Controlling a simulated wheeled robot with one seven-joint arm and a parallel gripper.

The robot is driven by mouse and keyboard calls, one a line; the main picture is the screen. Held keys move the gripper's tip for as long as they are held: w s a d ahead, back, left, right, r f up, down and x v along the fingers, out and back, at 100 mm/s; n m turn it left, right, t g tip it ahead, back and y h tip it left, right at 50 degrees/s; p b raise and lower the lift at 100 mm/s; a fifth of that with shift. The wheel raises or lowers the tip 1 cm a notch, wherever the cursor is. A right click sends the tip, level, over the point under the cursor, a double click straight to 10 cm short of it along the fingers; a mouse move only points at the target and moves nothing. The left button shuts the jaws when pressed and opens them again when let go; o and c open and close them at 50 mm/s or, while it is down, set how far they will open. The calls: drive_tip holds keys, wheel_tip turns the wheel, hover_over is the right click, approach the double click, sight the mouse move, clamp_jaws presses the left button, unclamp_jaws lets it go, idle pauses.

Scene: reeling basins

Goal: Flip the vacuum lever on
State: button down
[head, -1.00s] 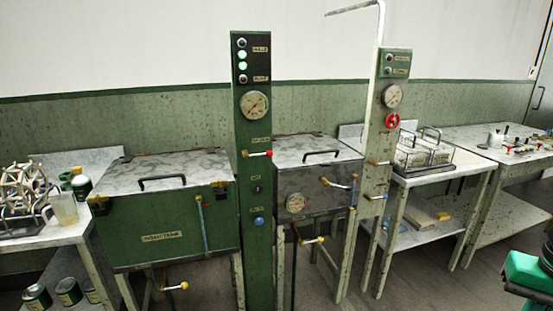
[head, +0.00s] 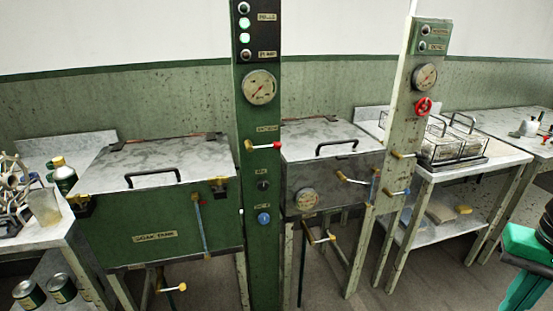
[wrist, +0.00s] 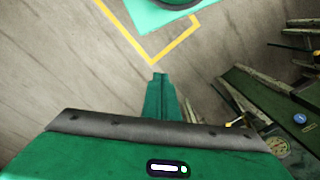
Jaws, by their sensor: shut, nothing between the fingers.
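The green column (head: 260,185) stands between two tanks in the head view. My gripper (wrist: 159,78) shows in the wrist view, shut and empty, above the floor and apart from the column. In the head view only a green part of my arm shows at the right edge.
The green soak tank (head: 180,226) is left of the column, and a grey tank (head: 325,178) is right of it. A pale post (head: 393,150) with a red valve wheel (head: 423,107) and side levers stands farther right. Tables flank both sides. Open floor shows in the wrist view.

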drive_tip(key=w+d+f+n+t+h, duration=0.2)
drive_tip(key=w+n+h, duration=0.15)
drive_tip(key=w, duration=0.45)
drive_tip(key=w+d+f+n+t+h, duration=0.1)
drive_tip(key=w+d+n+h, duration=0.1)
drive_tip(key=w+n, duration=0.45)
drive_tip(key=w+a+r+n+t+h, duration=0.1)
drive_tip(key=w+a+n+t, duration=0.25)
drive_tip(key=w, duration=0.45)
drive_tip(key=w+a+r+n+t+h, duration=0.1)
drive_tip(key=w+a+n+t, duration=0.25)
drive_tip(key=w, duration=0.35)
drive_tip(key=w+a+r+n+t+y, duration=0.1)
drive_tip(key=w+a+n+t+y, duration=0.15)
drive_tip(key=a+n, duration=0.4)
drive_tip(key=w+a+r+n+t+y, duration=0.15)
drive_tip(key=w+a+n, duration=0.25)
drive_tip(key=a, duration=0.5)
drive_tip(key=s+a+n+t+y, duration=0.2)
drive_tip(key=a+n+y, duration=0.6)
drive_tip(key=a, duration=1.4)
drive_tip(key=s+n, duration=0.1)
drive_tip(key=n, duration=0.3)
drive_tip(key=shift+a+r+n+t+y, duration=0.15)
drive_tip(key=shift+r+n+t+y, duration=0.15)
drive_tip(key=shift+r+n+y, duration=0.05)
